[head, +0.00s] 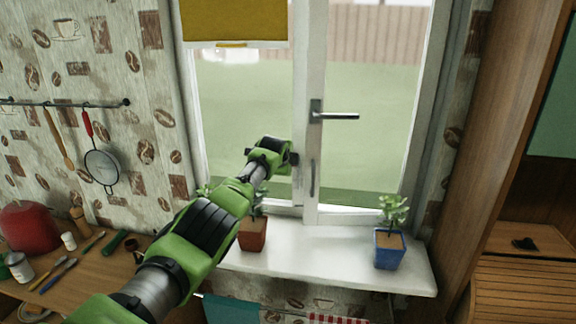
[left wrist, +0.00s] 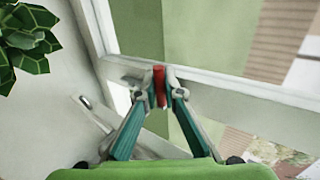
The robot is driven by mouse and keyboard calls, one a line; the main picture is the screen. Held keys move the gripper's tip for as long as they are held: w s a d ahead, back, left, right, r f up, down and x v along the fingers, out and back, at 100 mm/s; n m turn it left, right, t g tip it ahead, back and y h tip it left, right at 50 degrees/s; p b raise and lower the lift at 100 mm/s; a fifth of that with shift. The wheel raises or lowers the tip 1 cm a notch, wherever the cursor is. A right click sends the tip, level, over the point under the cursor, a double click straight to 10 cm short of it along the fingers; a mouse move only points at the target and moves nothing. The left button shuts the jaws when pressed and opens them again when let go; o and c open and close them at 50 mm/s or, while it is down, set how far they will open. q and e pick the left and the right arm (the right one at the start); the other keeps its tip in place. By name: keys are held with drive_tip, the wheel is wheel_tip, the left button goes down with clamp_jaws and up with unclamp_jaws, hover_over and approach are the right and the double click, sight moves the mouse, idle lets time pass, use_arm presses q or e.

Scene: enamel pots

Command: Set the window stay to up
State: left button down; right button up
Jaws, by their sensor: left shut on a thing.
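The white window (head: 308,70) fills the back wall, with a horizontal dark lever handle (head: 335,116) on its middle post. My left gripper (head: 293,160) is at the lower part of the window, just left of the middle post; its fingertips are hardly visible there. In the left wrist view my left gripper (left wrist: 160,90) is shut on a small upright red piece, the grip of the window stay (left wrist: 159,84), in front of the white frame. The rest of the stay is mostly hidden by the fingers. My right gripper is not in view.
A plant in a red-brown pot (head: 252,235) stands on the white sill (head: 325,262) below my left arm. A plant in a blue pot (head: 389,251) stands at the right. A yellow blind (head: 235,20) hangs above. The sill between the pots is clear.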

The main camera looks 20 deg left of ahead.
use_arm(q)
drive_tip(key=shift+w+r, duration=0.1)
drive_tip(key=shift+r, duration=0.15)
drive_tip(key=c, duration=2.5)
unclamp_jaws()
drive_tip(key=o, duration=0.3)
